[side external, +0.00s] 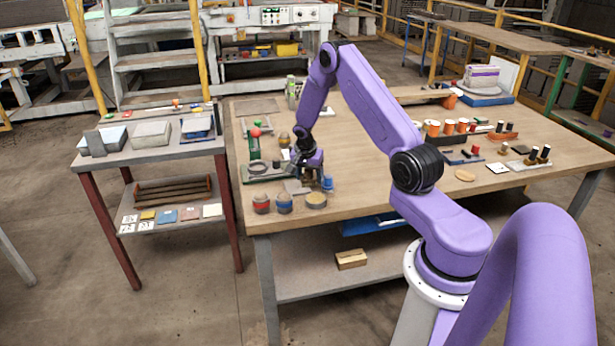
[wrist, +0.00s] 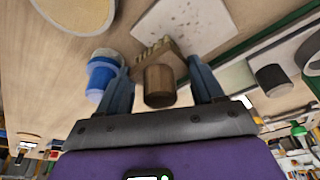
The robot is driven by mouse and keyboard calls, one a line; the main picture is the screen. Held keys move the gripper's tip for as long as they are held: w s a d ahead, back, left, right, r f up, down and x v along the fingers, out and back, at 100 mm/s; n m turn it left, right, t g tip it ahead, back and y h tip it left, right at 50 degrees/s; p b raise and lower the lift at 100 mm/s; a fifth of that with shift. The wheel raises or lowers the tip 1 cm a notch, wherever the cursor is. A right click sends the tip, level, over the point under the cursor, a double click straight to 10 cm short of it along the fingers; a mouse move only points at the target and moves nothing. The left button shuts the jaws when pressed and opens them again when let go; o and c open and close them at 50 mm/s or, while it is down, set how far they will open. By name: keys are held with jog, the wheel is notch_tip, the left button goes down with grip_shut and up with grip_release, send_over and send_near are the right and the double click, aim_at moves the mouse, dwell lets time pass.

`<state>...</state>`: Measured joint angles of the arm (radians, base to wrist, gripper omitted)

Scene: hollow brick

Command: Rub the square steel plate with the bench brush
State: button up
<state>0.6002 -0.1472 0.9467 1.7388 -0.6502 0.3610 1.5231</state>
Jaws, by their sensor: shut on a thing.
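The bench brush (wrist: 160,86) has a wooden handle and pale bristles, and it is between the fingers of my gripper (wrist: 160,72) in the wrist view. My gripper (side external: 307,168) is shut on it, low over the near left part of the workbench in the side view. The square steel plate (wrist: 186,22) is pale grey with dark specks and lies just beyond the bristles. It also shows as a small grey plate (side external: 296,187) below my gripper in the side view. The bristles are close to the plate's edge; I cannot tell whether they touch. The brush is too small to make out in the side view.
A blue jar (wrist: 103,74) stands close beside one finger, also seen in the side view (side external: 327,183). Red-lidded (side external: 261,204) and blue-lidded (side external: 284,203) jars and a round tin (side external: 316,200) line the near edge. A green-handled tool (side external: 254,143) stands behind. The bench's middle (side external: 370,150) is clear.

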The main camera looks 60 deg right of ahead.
aim_at(287, 184)
jog(key=shift+w+a+f, duration=0.15)
jog(key=shift+w+a, duration=1.4)
jog(key=shift+a, duration=0.05)
jog(key=shift+w+a, duration=1.1)
jog(key=shift+a, duration=0.05)
jog(key=shift+w+d, duration=0.2)
jog(key=shift+w, duration=0.1)
jog(key=shift+d+r, duration=0.2)
jog(key=shift+s+d, duration=0.3)
jog(key=shift+d, duration=0.05)
jog(key=shift+s+d+f, duration=0.15)
jog(key=shift+s+d, duration=2.15)
jog(key=shift+s, duration=0.1)
jog(key=shift+w+r, duration=0.1)
jog(key=shift+r, duration=2.95)
